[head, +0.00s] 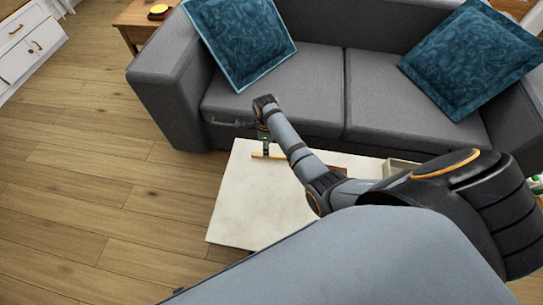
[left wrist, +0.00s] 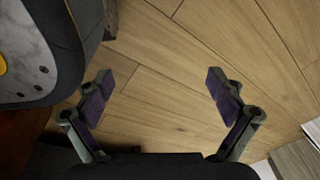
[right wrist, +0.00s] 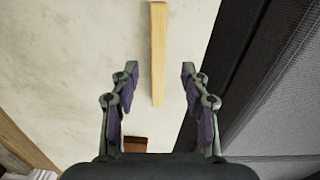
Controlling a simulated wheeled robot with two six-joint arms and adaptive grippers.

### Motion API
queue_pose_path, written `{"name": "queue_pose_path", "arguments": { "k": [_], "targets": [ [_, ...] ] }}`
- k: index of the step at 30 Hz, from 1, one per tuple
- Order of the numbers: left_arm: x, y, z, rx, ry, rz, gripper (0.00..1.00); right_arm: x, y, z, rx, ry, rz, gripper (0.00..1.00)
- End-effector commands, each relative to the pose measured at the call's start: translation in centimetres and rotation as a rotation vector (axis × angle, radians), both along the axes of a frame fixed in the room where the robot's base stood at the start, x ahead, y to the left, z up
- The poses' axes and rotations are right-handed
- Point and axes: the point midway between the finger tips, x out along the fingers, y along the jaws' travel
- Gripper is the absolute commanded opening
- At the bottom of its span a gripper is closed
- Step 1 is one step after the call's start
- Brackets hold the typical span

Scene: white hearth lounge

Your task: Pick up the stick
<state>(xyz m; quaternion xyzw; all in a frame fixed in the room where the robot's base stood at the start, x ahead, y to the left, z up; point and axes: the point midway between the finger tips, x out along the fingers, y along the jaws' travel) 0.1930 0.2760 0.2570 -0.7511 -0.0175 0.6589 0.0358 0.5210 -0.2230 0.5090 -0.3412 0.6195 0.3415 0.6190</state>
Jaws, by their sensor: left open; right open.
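The stick (right wrist: 158,55) is a thin, pale yellow wooden bar lying on a white tabletop (right wrist: 80,50). In the right wrist view it runs up the picture, its near end between my open right fingers (right wrist: 160,72), which appear empty. I cannot tell the exact height of the fingers above it. In the head view a short part of the stick (head: 257,155) shows below my right wrist, and my right arm hides much of the table. My left gripper (left wrist: 160,78) is open and empty above the wooden floor; the head view does not show it.
A grey sofa (head: 305,85) with two blue cushions stands close behind the table. A brown object (right wrist: 134,144) lies on the table near the stick. A side table (head: 135,18) stands at the back left. The wooden floor at left (head: 90,170) is clear.

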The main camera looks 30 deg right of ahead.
Motion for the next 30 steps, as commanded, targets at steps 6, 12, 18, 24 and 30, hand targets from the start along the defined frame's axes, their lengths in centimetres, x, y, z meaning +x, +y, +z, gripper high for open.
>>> {"name": "queue_pose_path", "arguments": {
  "k": [6,12,18,24,30],
  "targets": [
    [2.1,-0.1,0.1,0.000,-0.011,-0.001,0.95,-0.3,0.1,-3.5,0.000,0.001,0.001,0.46],
    [3.3,-0.3,0.8,-0.001,-0.014,-0.001,0.95,-0.3,0.1,-5.2,0.000,0.000,0.001,0.46],
    [3.3,-0.3,1.0,-0.001,-0.013,-0.001,0.95,-0.3,0.1,-5.1,-0.001,-0.001,0.001,0.45],
    [3.3,-0.3,1.0,-0.001,-0.013,-0.001,0.95,-0.3,0.1,-5.1,0.000,0.000,0.001,0.18],
    [3.3,-0.3,1.0,-0.001,-0.014,-0.002,0.95,-0.3,0.1,-5.1,0.000,0.000,0.001,0.00]
  ]
}}
